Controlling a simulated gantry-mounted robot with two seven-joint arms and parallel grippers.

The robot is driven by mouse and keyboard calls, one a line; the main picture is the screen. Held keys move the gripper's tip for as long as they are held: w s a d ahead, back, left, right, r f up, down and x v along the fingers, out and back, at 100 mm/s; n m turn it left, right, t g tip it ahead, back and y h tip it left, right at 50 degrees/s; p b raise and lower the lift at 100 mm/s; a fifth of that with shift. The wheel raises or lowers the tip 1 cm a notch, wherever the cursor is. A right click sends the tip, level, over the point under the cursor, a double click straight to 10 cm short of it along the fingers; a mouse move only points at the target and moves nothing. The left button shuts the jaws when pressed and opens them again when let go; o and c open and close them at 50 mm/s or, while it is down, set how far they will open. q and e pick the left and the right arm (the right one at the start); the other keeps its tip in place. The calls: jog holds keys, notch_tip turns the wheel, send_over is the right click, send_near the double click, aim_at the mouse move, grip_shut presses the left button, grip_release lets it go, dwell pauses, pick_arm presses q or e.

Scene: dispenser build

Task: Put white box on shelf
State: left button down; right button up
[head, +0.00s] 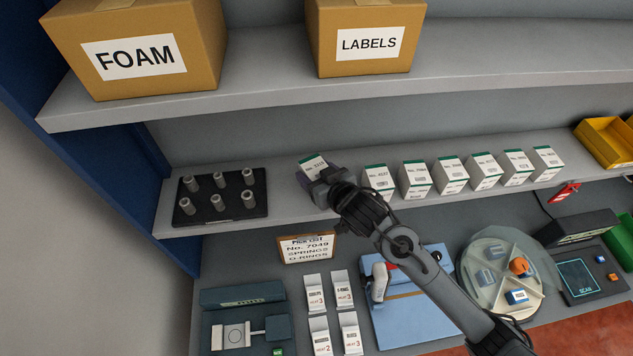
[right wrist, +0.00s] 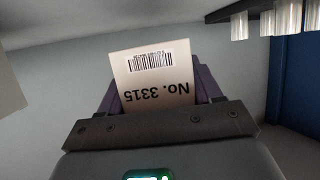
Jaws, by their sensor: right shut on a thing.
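My right gripper (head: 318,178) is shut on a white box (head: 313,162) with a green top edge. In the right wrist view the box (right wrist: 155,72) shows a barcode and "No. 3315" upside down between the jaws (right wrist: 155,85). In the head view the box is at the middle shelf (head: 285,165), left of a row of similar white boxes (head: 379,179). I cannot tell whether its base touches the shelf, since the gripper hides its lower part. My left gripper is not in view.
A black tray of grey cylinders (head: 221,196) stands left of my gripper. FOAM (head: 135,45) and LABELS (head: 366,40) cartons sit on the upper shelf (head: 270,75). Below are a sign (head: 306,248), small packets (head: 331,315) and a round divided tray (head: 500,270).

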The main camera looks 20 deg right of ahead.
notch_tip(320, 180, down, 4)
jog(key=shift+r+p, duration=0.2)
jog(key=shift+p, duration=0.2)
jog(key=shift+f, duration=0.1)
jog(key=shift+f, duration=0.15)
jog(key=o, duration=1.2)
